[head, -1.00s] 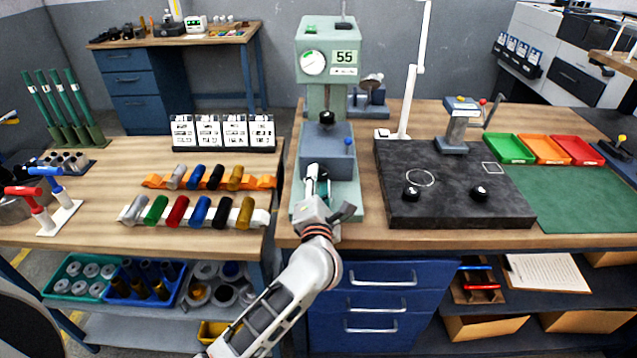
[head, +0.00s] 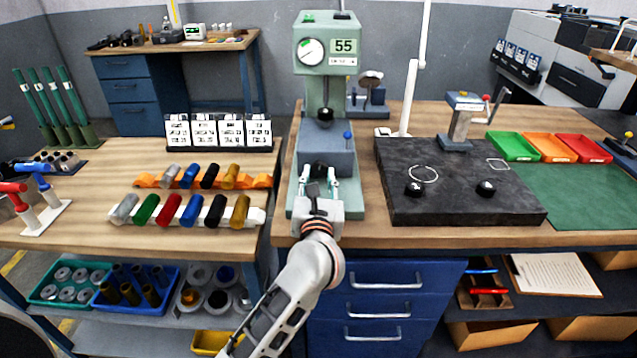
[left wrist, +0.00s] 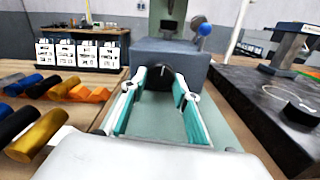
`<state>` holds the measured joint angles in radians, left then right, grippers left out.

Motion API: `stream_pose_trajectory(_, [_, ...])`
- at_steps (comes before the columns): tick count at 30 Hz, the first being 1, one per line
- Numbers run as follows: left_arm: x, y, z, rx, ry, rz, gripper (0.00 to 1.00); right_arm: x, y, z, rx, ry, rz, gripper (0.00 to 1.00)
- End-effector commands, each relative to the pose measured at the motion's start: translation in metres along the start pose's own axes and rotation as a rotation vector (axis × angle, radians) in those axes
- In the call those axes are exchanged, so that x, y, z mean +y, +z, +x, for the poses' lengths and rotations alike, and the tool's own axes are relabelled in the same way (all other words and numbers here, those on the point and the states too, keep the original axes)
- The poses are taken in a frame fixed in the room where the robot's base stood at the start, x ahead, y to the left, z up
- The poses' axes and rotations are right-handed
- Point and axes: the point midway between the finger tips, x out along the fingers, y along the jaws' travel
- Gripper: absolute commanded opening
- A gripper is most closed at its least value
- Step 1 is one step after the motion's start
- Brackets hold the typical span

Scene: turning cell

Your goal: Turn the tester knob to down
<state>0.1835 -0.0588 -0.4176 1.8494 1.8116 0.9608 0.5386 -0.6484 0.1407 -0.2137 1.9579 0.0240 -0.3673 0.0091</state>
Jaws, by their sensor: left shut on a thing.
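The tester (head: 326,85) is a pale green press-like machine with a dial gauge and a display reading 55. Its black round knob (head: 320,168) sits on the front of the grey block, low on the machine. In the left wrist view the knob (left wrist: 160,76) lies between my fingertips, with a light mark near its top. My left gripper (head: 319,176) reaches the knob from the front, one teal-padded finger on each side, and is shut on it. It also shows in the left wrist view (left wrist: 160,84). My right gripper is not in view.
A blue-ball lever (head: 347,136) stands just right of the knob. A dark stone plate (head: 455,170) with two black knobs lies to the right. Coloured cylinders on racks and white cards (head: 220,132) are to the left.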

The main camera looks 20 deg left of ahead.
Motion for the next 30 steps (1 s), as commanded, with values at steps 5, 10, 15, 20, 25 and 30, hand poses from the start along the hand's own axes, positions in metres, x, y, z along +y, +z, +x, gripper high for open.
stream_pose_trajectory(5, [-0.0003, -0.001, 0.0005, -0.001, 0.001, -0.082, 0.08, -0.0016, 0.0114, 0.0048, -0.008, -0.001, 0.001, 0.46])
stream_pose_trajectory(10, [-0.0004, 0.0004, 0.0004, -0.002, 0.001, -0.126, 0.08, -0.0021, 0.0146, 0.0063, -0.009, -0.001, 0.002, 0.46])
stream_pose_trajectory(15, [-0.0004, 0.0012, 0.0004, -0.002, 0.0, -0.143, 0.09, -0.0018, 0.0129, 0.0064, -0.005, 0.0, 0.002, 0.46])
stream_pose_trajectory(20, [-0.0003, 0.0016, 0.0004, -0.002, 0.0, -0.145, 0.08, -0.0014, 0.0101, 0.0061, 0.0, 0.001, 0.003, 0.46])
stream_pose_trajectory(25, [-0.0003, 0.0017, 0.0004, -0.002, 0.0, -0.145, 0.08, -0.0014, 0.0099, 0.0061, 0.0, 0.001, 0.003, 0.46])
stream_pose_trajectory(30, [-0.0004, 0.0013, 0.0003, -0.002, 0.0, -0.144, 0.45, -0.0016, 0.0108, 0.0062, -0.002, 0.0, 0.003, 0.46])
